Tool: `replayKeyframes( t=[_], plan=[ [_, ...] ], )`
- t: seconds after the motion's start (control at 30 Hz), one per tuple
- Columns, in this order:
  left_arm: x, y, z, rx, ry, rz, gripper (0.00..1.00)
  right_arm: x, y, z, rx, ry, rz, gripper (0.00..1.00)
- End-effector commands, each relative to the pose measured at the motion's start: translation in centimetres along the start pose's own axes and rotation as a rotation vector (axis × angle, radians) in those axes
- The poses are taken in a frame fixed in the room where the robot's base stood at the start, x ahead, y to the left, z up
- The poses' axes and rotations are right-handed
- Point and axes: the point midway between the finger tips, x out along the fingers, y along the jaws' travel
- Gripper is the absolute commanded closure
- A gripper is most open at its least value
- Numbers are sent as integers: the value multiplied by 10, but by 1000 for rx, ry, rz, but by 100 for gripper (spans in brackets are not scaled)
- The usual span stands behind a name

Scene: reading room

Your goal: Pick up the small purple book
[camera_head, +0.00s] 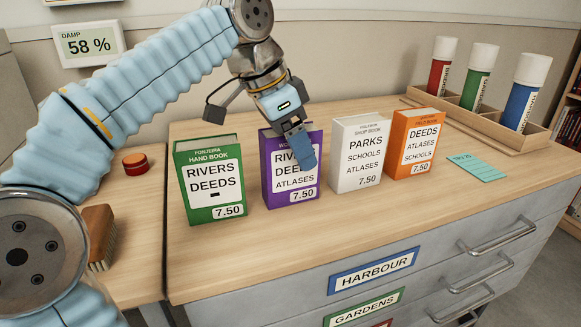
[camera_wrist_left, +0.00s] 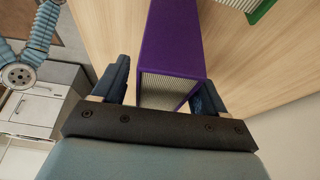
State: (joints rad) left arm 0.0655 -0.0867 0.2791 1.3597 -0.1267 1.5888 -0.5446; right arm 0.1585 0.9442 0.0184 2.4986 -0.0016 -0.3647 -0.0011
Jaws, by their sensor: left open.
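The small purple book (camera_head: 278,181) stands upright on the wooden cabinet top, between a green book and a white book. My left gripper (camera_head: 298,140) is at its top from above, with one finger in front of the cover. In the left wrist view the purple book (camera_wrist_left: 172,45) lies between the two open fingers of the left gripper (camera_wrist_left: 160,92). A gap shows beside the left finger; the right finger is close to the book, and whether it touches is unclear. My right gripper is not in view.
The green book (camera_head: 210,180) stands left, the white book (camera_head: 357,155) and orange book (camera_head: 414,143) right. A teal slip (camera_head: 475,166) lies farther right, before a wooden rack (camera_head: 458,118) with several tubes. A red tin (camera_head: 135,164) and brush (camera_head: 98,236) are at left.

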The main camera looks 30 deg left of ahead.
Motion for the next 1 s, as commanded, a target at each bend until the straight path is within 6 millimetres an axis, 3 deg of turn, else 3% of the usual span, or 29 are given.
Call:
replayKeyframes(
  t=[0.77, 1.0],
  plan=[
    [4, 0, 2, 0, 0, 0, 28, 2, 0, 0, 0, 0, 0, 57],
    [4, 0, 2, 0, 0, 0, 61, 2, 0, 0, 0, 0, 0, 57]
  ],
)
